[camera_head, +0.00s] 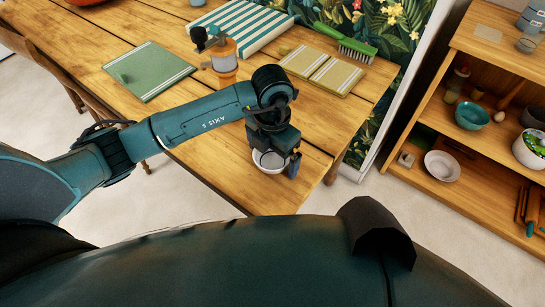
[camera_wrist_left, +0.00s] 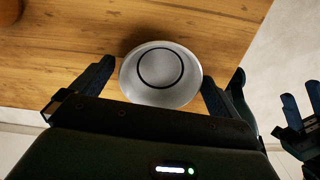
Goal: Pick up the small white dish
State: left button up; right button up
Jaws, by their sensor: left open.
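The small white dish (camera_head: 267,162) is round and sits near the front edge of the wooden table, partly hidden by my left gripper in the head view. In the left wrist view the dish (camera_wrist_left: 160,76) shows from above, with a dark ring in its middle. My left gripper (camera_head: 277,158) is above the dish, pointing down. In the left wrist view my left gripper (camera_wrist_left: 158,80) is open, with one finger on each side of the dish. I cannot tell whether the fingers touch its rim. My right gripper (camera_wrist_left: 301,98) shows at the right edge of the wrist view with its fingers apart.
The wooden table (camera_head: 205,155) holds a green board (camera_head: 147,72), an orange jar (camera_head: 223,58), a striped mat (camera_head: 240,27), two tan boards (camera_head: 322,70) and a green brush (camera_head: 345,43). Shelves (camera_head: 478,60) with bowls stand at the right. Table around the dish is clear.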

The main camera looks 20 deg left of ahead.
pick_arm(q)
jog(key=shift+f, duration=0.25)
jog(key=shift+c, duration=0.4)
jog(key=c, duration=1)
jog(key=shift+o, duration=0.2)
jog(key=shift+r, duration=0.1)
